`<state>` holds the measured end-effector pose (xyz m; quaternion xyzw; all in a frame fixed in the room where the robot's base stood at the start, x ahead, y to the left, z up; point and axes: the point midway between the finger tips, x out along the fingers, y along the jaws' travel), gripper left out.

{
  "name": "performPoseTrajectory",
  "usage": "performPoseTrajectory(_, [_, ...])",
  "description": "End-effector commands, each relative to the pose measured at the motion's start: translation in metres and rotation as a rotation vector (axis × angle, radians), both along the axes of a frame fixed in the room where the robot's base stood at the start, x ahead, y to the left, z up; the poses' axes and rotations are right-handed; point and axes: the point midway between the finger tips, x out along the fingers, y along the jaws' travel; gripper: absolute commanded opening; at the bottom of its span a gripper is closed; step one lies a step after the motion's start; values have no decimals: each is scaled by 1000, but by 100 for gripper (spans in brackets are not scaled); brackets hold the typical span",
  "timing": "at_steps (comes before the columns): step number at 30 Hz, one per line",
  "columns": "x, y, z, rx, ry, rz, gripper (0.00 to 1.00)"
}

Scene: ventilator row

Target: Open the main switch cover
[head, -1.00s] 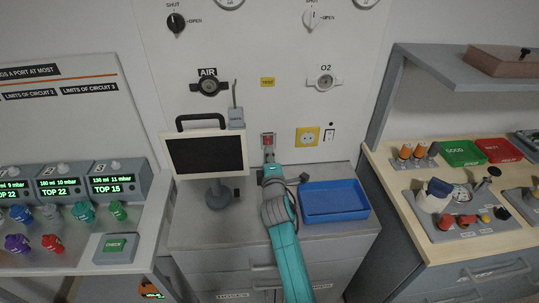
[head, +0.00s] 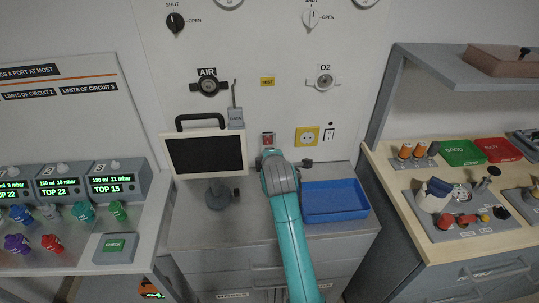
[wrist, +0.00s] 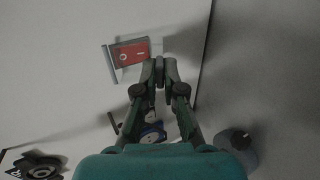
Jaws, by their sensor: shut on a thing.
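The main switch (head: 267,139) is a small red square in a grey surround on the wall panel, above the cabinet top. It also shows in the wrist view as a red plate (wrist: 131,53) with a white mark, with a thin grey flap on its left side. My gripper (wrist: 160,68) has its fingertips close together at the right edge of the red plate, shut on what looks like the edge of the main switch cover. The tips hide the exact contact. In the head view my own arm hides the gripper.
A monitor (head: 205,155) stands close on the left of my arm. A blue tray (head: 335,200) lies on the cabinet top to the right. A yellow socket (head: 307,137) is on the wall right of the switch. Round AIR and O2 (head: 324,79) fittings sit above.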

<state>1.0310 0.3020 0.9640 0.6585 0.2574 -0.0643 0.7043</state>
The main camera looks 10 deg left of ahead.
Motion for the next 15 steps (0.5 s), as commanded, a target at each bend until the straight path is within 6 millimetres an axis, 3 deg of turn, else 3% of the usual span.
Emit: performPoseTrajectory(15, [-9, -3, 32, -133, 467, -1, 0])
